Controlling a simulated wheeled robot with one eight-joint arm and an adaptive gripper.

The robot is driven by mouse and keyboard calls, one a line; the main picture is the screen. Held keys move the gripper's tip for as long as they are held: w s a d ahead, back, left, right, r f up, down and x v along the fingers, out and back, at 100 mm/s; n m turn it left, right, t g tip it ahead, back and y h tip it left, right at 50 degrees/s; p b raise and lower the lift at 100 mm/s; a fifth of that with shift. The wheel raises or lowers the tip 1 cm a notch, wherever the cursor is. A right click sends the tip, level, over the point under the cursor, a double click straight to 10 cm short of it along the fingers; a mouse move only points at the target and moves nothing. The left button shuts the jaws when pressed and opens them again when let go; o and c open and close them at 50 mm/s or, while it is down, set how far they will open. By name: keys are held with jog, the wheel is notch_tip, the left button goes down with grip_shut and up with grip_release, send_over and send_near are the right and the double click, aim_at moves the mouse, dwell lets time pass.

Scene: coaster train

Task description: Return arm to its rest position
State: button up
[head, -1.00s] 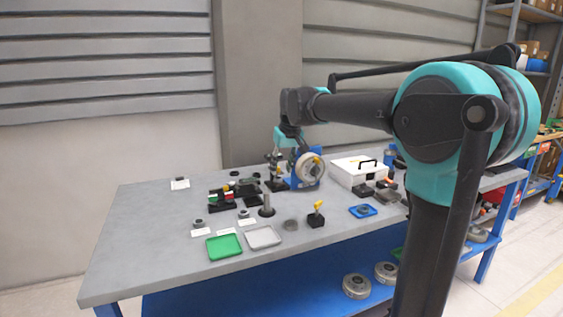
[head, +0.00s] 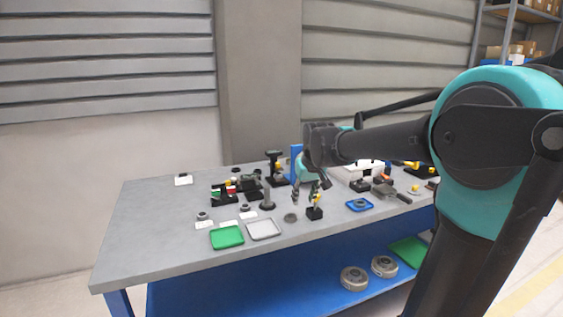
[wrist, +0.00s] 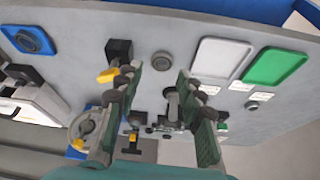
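My gripper (head: 312,190) hangs above the workbench, close to the small black block with a yellow top (head: 315,212) in the head view. In the wrist view my gripper (wrist: 160,100) has its two fingers spread apart with nothing between them. The bench surface and a dark upright post (wrist: 172,105) show beyond the gap. My arm reaches in from the right side of the head view, bent at the teal joint, and hides part of the bench's right side.
The grey workbench (head: 150,225) holds a green tray (head: 227,237), a grey tray (head: 263,229), a blue tray (head: 360,205), a black post (head: 267,195) and a white case (head: 352,172). Round metal parts (head: 354,279) lie on the blue lower shelf. The bench's left end is mostly clear.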

jog(key=s+d+f+m, duration=0.1)
jog(key=s+d+f, duration=0.3)
jog(key=s+f, duration=0.2)
jog(key=s+d+f+m, duration=0.1)
jog(key=s+d+f, duration=0.3)
jog(key=s+f, duration=0.3)
jog(key=s+d+f+m+h, duration=0.1)
jog(key=s+d+f, duration=0.2)
jog(key=s+f, duration=0.4)
jog(key=s, duration=0.3)
jog(key=shift+d, duration=0.4)
